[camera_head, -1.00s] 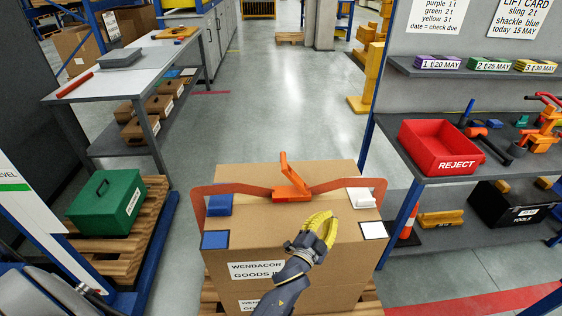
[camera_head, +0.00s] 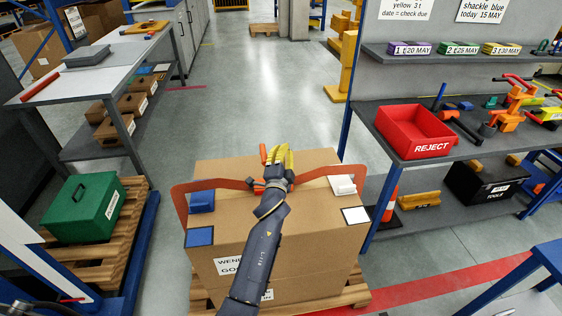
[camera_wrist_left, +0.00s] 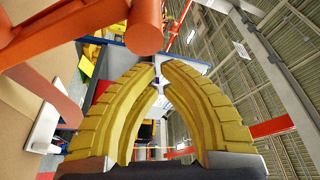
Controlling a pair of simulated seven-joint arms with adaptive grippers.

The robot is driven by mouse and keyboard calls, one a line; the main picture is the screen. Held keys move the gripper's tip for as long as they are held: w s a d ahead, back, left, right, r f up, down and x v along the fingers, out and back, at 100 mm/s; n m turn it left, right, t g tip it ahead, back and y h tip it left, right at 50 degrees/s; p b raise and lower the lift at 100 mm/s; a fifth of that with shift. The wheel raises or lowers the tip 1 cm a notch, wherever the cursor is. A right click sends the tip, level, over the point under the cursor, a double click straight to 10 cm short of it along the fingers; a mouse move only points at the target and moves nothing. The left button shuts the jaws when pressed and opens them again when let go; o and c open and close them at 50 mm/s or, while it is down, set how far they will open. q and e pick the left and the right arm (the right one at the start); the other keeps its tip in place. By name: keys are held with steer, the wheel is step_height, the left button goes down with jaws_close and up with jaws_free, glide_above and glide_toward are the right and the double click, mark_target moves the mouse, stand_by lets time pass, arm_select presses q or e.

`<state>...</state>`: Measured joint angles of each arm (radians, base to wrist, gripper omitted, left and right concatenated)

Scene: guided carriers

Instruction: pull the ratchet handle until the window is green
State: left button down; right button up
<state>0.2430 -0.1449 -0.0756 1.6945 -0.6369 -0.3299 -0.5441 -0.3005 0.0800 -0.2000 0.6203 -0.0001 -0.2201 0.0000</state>
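The orange ratchet handle (camera_head: 263,153) stands up on top of the cardboard box, partly hidden by my left gripper (camera_head: 277,154). The gripper's yellow fingers are just right of the handle. In the left wrist view the handle (camera_wrist_left: 145,25) passes outside the fingers, on their left. The left fingers (camera_wrist_left: 158,68) curve together with their tips about meeting, and nothing shows held between them. An orange-brown strap (camera_head: 232,184) runs across the box (camera_head: 320,238). The ratchet body is mostly behind my wrist, and I cannot see its window. My right gripper is out of view.
Blue (camera_head: 202,201) and white (camera_head: 342,185) corner pieces sit under the strap. A shelf with a red reject bin (camera_head: 415,131) stands at right. A green case (camera_head: 84,208) rests on a pallet at left. The floor behind the box is clear.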

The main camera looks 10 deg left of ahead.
arm_select(q)
steer(key=shift+w+a+f, duration=0.1)
steer(key=shift+a+f, duration=0.15)
steer(key=shift+a, duration=0.35)
steer(key=shift+a+f, duration=0.25)
steer(key=shift+a, duration=0.3)
steer(key=shift+w+a+f, duration=0.1)
steer(key=shift+a+f, duration=0.15)
steer(key=shift+a, duration=0.35)
steer(key=shift+s, duration=0.1)
steer(key=shift+a, duration=0.15)
